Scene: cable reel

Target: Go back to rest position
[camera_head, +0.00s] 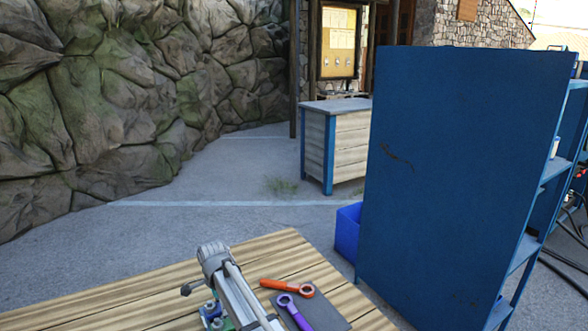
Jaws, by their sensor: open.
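My gripper does not show in the head view, and no part of the picture is clearly my arm. In front of me is a wooden plank table (130,300). A grey metal device (215,258) with a rounded head, a small side lever and a long pale bar is at the table's front middle. Its lower part is cut off by the picture edge. An orange wrench (302,290) and a purple wrench (297,315) lie at a dark grey mat (325,318) right of it.
A tall blue shelf unit (460,180) stands close on the right, its open shelves facing right. A blue bin (347,230) is beside it. A wooden counter (345,150) stands behind. A rock wall (100,100) fills the left. The paved ground (200,220) between is clear.

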